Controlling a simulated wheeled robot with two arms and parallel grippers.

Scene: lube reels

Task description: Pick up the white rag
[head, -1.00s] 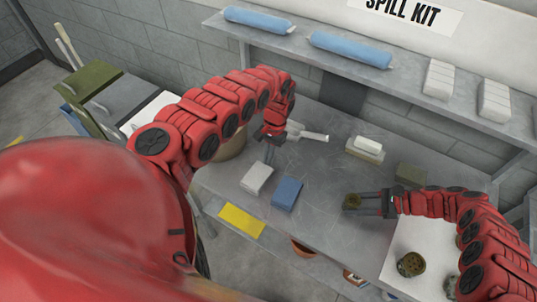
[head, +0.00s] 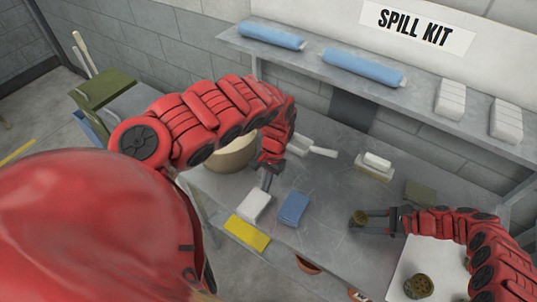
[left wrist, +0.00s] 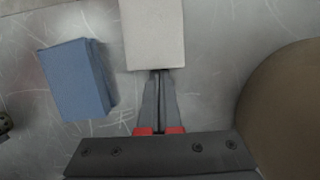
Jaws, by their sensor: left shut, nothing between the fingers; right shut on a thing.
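The white rag (head: 253,207) is a folded, block-like pad lying near the front edge of the metal table. It also shows at the top of the left wrist view (left wrist: 153,35). My left gripper (head: 267,181) is shut and empty, with its fingertips at the rag's near end in the wrist view; I cannot tell whether they touch it. My right gripper (head: 375,220) is shut on a small brown round part (head: 360,217) at the right of the table.
A blue pad (head: 293,208) lies right beside the rag, and a yellow one (head: 247,232) in front. A tan round container (head: 232,155) stands behind my left forearm. A white-topped block (head: 376,162) sits further back. A shelf (head: 420,98) runs along the wall.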

